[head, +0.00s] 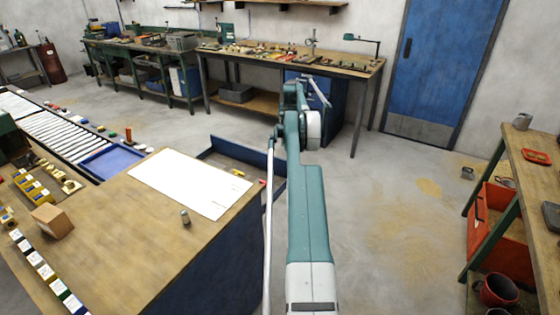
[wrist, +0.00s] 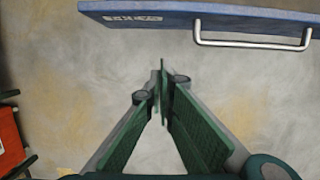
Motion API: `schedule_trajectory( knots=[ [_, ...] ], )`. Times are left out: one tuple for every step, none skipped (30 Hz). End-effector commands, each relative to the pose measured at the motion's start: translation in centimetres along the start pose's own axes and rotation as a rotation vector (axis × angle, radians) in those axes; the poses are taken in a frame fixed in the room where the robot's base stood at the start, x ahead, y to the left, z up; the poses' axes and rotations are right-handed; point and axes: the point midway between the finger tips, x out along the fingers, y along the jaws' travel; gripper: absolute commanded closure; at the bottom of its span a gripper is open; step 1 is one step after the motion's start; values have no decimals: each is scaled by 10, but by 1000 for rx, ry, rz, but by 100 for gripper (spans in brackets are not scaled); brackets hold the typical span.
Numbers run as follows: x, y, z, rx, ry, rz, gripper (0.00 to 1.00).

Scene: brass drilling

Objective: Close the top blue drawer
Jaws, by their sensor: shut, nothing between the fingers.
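The top blue drawer (head: 240,147) stands pulled out from the wooden workbench on the left in the head view. Its inside shows a brown bottom with small items. In the wrist view a blue drawer front (wrist: 180,18) with a white label and a silver bar handle (wrist: 250,43) crosses the top. My gripper (wrist: 160,78) is shut and empty, its green fingertips together, below and left of the handle in the picture and apart from it. In the head view my arm reaches forward to the right of the drawer; I cannot make out the fingers there.
The workbench top (head: 110,215) holds a white sheet (head: 190,182), a small cylinder (head: 185,217) and a cardboard box (head: 53,221). Another bench with red bins (head: 490,222) stands at the right. The grey floor between is open. A long tool bench (head: 350,68) lines the back wall.

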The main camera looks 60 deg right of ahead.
Motion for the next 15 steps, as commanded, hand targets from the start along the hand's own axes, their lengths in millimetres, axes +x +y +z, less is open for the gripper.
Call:
schedule_trajectory(
  knots=[
    [0,0,0,0,0,0,100],
    [1,0,0,0,0,0,100],
    [2,0,0,0,0,0,100],
    [3,0,0,0,0,0,100],
    [4,0,0,0,0,0,100],
    [6,0,0,0,0,0,100],
    [8,0,0,0,0,0,100],
    [10,0,0,0,0,0,100],
    [13,0,0,-1,0,0,100],
    [16,0,0,-1,0,0,100],
    [19,0,0,-1,0,0,100],
    [24,0,0,-1,0,0,100],
    [27,0,0,-1,0,0,100],
    [31,0,0,-1,0,0,100],
    [37,0,0,-1,0,0,100]
  ],
)
